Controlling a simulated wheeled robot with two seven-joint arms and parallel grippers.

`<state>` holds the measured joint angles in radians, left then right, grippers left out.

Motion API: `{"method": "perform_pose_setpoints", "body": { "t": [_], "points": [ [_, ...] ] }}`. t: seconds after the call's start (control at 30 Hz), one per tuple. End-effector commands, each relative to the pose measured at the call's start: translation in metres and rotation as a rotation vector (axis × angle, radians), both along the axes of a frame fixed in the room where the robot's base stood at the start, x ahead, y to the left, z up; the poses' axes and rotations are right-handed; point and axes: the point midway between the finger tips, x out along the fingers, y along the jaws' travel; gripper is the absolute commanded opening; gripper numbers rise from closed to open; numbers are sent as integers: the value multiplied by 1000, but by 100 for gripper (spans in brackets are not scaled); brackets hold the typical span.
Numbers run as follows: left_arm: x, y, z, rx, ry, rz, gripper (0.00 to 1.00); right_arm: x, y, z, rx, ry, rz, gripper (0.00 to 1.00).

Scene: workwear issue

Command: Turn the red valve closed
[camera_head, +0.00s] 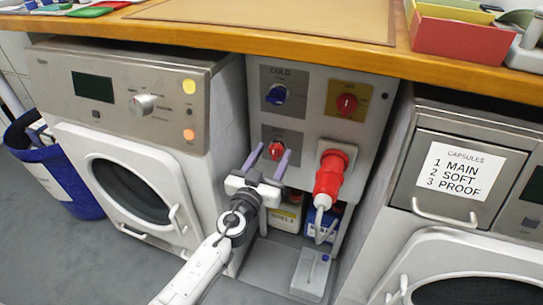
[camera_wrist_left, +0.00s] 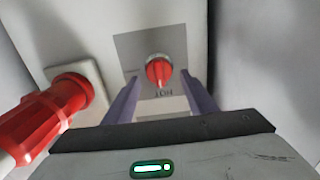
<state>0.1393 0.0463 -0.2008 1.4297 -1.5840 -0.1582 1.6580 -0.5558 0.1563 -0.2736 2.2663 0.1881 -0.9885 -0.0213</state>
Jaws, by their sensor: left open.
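The red valve (camera_head: 275,150) is a round knob on a grey plate on the panel between the two machines. It also shows in the left wrist view (camera_wrist_left: 159,70), with its ridge roughly upright above the word HOT. My left gripper (camera_head: 272,155) is open in front of the panel, with its purple fingers pointing at the valve. In the left wrist view the fingers (camera_wrist_left: 161,80) stand apart at either side of the valve, below its middle. I cannot tell whether they touch it. My right gripper is not in view.
A blue COLD knob (camera_head: 276,95) is above the valve, and a red switch on a yellow plate (camera_head: 358,88) is at upper right. A large red plug (camera_head: 329,177) sticks out close to the right. Bottles stand below. The wooden worktop (camera_head: 300,52) overhangs the panel.

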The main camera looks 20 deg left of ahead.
Motion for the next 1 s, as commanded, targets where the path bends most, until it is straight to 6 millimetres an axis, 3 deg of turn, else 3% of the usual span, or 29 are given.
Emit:
{"method": "perform_pose_setpoints", "body": {
  "t": [0.17,0.4,0.43,0.77,1.0],
  "points": [
    [0,0,0,0,0,0,51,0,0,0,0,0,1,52],
    [0,0,0,0,0,0,12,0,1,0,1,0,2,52],
    [0,0,0,0,0,0,10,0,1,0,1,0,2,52],
    [-1,-1,-1,49,-2,0,10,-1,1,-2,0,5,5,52],
    [-1,-3,-2,200,-8,-2,10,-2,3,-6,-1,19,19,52]
  ]
}}
